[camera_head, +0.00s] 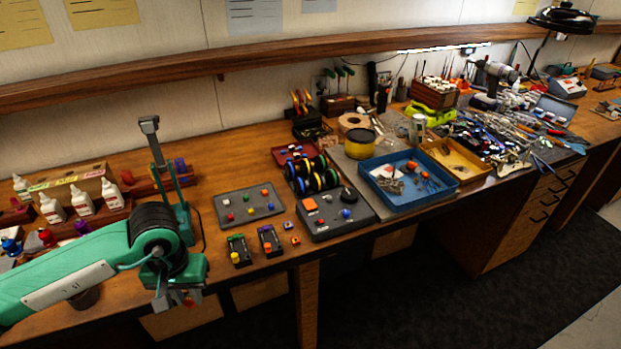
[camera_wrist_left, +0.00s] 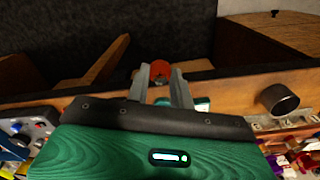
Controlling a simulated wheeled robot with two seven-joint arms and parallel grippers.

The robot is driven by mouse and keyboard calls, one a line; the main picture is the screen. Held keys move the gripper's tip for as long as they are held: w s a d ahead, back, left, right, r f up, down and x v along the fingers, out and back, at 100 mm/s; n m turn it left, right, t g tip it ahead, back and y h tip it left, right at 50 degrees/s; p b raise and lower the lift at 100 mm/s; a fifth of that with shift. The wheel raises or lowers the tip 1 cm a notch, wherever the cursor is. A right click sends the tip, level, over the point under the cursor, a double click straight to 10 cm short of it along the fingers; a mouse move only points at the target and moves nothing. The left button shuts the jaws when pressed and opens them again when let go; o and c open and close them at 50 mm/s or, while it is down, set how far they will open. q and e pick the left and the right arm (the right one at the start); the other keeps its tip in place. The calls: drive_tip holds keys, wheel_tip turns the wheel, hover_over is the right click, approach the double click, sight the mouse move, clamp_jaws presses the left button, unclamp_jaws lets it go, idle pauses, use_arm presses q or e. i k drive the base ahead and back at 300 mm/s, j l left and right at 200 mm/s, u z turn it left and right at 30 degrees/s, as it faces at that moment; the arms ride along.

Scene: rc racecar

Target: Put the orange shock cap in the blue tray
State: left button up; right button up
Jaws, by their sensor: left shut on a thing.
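My left gripper (camera_head: 178,299) hangs over the front edge of the bench at the lower left in the head view. In the left wrist view its two fingers (camera_wrist_left: 161,88) are shut on the orange shock cap (camera_wrist_left: 160,71), a small round orange-red piece held near the fingertips. In the head view only a small reddish bit shows by the fingers. The blue tray (camera_head: 425,202) sits on the bench right of centre, well apart from the gripper, with small orange and metal parts in it. My right gripper is not in view.
Between gripper and tray lie a grey mat (camera_head: 240,213) with coloured knobs, small dark boxes (camera_head: 269,240), a control box (camera_head: 331,222) and a rack of coloured wheels (camera_head: 314,175). A yellow tray (camera_head: 470,163) stands right of the blue one. White bottles (camera_head: 82,200) stand at left.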

sight(431, 188)
drive_tip(key=z, duration=1.45)
drive_tip(key=i+j+z, duration=0.5)
drive_tip(key=j, duration=0.15)
drive_tip(key=i+j+z, duration=0.15)
drive_tip(key=j+z, duration=0.15)
